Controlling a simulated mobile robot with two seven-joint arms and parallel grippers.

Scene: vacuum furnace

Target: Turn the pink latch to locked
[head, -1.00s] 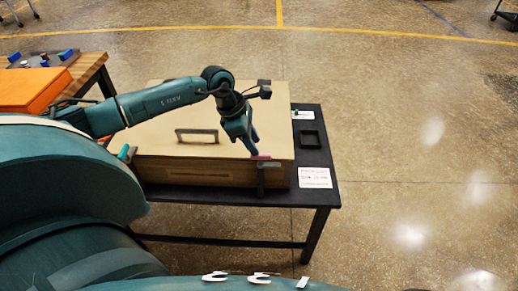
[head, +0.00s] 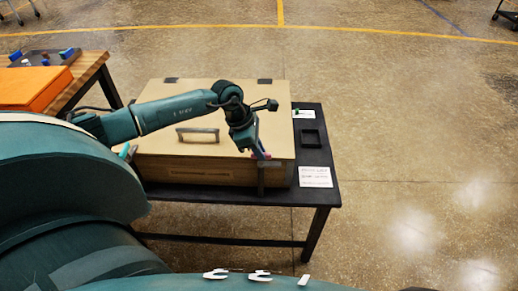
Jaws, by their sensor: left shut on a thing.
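The tan furnace box (head: 165,148) with a grey lid handle (head: 198,135) stands on a dark table. The pink latch (head: 268,155) shows as a small patch at the lid's front edge, right of the middle, above a dark upright bracket (head: 261,178). My left gripper (head: 259,152) reaches down from above and is shut on the pink latch. The gripper hides much of the latch, so its exact angle is hard to tell. A teal piece (head: 127,152) shows at the box's left front edge. My right gripper is not in view.
A white card with writing (head: 315,177) and a small black tray (head: 311,137) lie on the dark table right of the box. A wooden bench with an orange box (head: 30,88) stands at the left. The floor to the right is clear.

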